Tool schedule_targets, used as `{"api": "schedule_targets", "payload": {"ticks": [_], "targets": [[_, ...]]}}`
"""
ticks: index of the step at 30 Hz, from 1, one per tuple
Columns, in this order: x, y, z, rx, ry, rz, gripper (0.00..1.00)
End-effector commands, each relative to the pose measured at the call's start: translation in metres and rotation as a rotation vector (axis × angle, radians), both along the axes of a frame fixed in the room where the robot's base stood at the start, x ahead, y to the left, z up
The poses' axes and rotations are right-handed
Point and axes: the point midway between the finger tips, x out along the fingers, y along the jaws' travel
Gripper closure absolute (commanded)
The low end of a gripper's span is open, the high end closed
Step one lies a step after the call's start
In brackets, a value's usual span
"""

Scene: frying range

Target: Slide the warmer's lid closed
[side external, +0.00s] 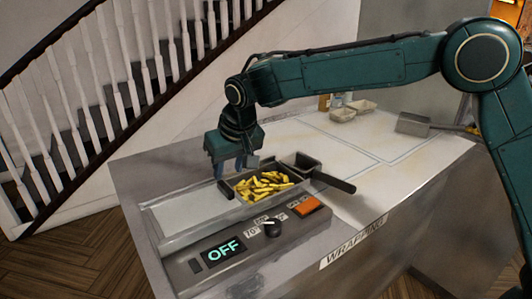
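The warmer (170,243) is a grey unit set in the counter's left end. Its pale flat lid (190,212) lies slid to the left, with a dark upright handle block (225,189) at its right edge. Right of the handle the well is open and full of yellow fries (262,186). My gripper (231,172) points down just above and behind the handle, near the left rim of the well. Its two blue fingers look apart with nothing seen between them. Whether a fingertip touches the handle is hard to tell.
The warmer's front panel has a display (224,250) reading OFF, a black knob (271,228) and an orange switch (306,206). A dark-handled scoop or basket (333,182) lies right of the fries. Small pale containers (343,114) and a metal scoop (412,124) stand farther back.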

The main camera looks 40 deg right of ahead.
Motion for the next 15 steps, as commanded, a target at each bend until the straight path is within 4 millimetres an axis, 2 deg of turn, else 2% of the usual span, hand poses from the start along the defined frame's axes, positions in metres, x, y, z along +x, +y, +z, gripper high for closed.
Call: {"api": "schedule_targets", "payload": {"ticks": [6,15], "targets": [[0.013,-0.001,-0.032,-0.001,0.002,-0.001,0.62],[0.023,0.000,-0.055,0.001,0.000,0.000,0.62]]}}
